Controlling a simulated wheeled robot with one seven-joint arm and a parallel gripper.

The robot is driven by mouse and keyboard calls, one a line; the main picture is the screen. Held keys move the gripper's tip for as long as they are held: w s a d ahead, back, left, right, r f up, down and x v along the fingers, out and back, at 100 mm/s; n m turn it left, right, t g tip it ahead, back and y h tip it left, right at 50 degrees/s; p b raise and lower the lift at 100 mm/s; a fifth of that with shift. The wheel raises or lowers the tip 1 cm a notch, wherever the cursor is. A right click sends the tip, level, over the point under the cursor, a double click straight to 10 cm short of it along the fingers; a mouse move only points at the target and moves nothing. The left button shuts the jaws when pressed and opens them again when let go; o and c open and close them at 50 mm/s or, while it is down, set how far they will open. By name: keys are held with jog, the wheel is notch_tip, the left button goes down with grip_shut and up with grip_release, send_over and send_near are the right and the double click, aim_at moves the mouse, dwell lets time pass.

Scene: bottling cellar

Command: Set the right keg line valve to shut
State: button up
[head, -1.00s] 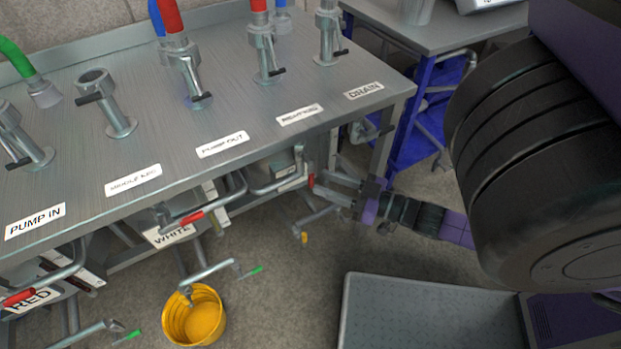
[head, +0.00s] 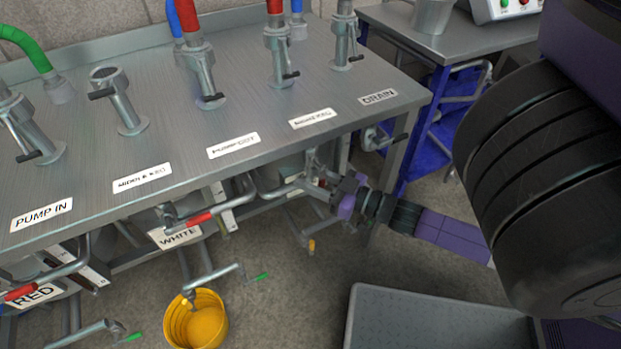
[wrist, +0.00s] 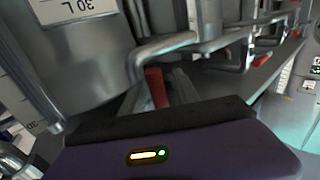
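The right keg line is a grey pipe (head: 275,191) under the bench's right part. Its valve handle is mostly hidden behind my gripper (head: 322,187) in the head view. In the wrist view a red handle (wrist: 156,88) stands just beyond my gripper's dark front edge, beside grey finger-like parts (wrist: 182,88). A grey pipe (wrist: 160,46) bends above it. My gripper reaches in from the right, close at the handle. I cannot tell whether its fingers touch or close on the handle, nor which way the handle is turned.
The steel bench (head: 70,190) overhangs my gripper. Other lines have red handles, one by the WHITE sign (head: 199,218) and one by the RED sign (head: 19,292). A yellow bucket (head: 200,320) stands on the floor. A keg (wrist: 75,55) is close in the wrist view.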

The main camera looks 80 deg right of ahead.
grip_shut()
dwell(1.4)
